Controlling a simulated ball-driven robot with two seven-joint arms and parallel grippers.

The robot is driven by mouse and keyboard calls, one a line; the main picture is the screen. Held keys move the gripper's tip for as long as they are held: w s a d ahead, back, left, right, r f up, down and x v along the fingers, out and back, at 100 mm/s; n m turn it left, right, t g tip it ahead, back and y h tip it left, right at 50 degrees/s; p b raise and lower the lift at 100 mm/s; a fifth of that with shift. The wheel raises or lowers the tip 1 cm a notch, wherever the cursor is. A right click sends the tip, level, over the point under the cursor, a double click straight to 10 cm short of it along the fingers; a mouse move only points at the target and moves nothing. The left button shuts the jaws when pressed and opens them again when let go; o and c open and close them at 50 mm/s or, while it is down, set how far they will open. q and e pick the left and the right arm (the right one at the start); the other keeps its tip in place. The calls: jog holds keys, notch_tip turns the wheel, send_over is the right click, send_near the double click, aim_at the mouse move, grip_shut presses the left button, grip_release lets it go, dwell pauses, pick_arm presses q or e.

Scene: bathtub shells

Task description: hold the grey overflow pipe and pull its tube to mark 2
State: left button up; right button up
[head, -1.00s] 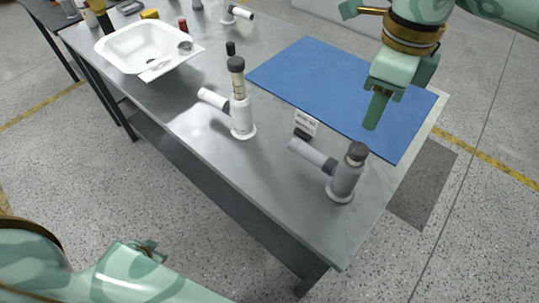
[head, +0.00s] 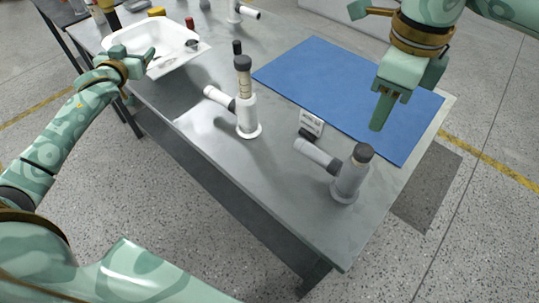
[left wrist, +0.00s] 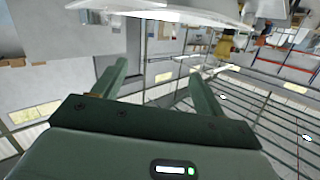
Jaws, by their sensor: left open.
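The grey overflow pipe (head: 348,180) stands upright on a round base near the table's front right corner. It has a dark cap and a side arm pointing left. A white overflow pipe (head: 246,115) with a dark cap and its marked tube raised stands further left. My left gripper (head: 146,60) is by the white tub at the far left, away from both pipes. It is open and empty in the left wrist view (left wrist: 160,72). My right gripper (head: 379,122) points down over the blue mat, behind and above the grey pipe. Its fingers overlap, so their opening is unclear.
The blue mat (head: 320,75) covers the table's right back. A small white card holder (head: 311,124) stands between the pipes. The white tub (head: 170,35) and several small bottles are at the back left. Bare metal table (head: 290,190) lies in front of the pipes.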

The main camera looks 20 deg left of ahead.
pick_arm(q)
jog(key=w+d+r+m+t+h, duration=0.1)
jog(key=w+d+r+t+h, duration=0.15)
jog(key=d, duration=0.65)
jog(key=w+d+r+t+h, duration=0.2)
jog(key=d+r+h, duration=0.2)
jog(key=d, duration=0.5)
jog(key=s+d+r+m+h, duration=0.2)
jog(key=d+r+h, duration=0.35)
jog(key=d, duration=0.55)
jog(key=s+d+r+m+h, duration=0.2)
jog(key=d+r+h, duration=0.3)
jog(key=d, duration=0.5)
jog(key=m+g+h, duration=0.7)
jog(key=m+g, duration=0.6)
jog(key=g, duration=0.1)
send_near(344, 165)
jog(key=x, duration=1.2)
jog(key=shift+d+f, duration=0.1)
jog(key=shift+f, duration=0.1)
jog(key=c, duration=1.1)
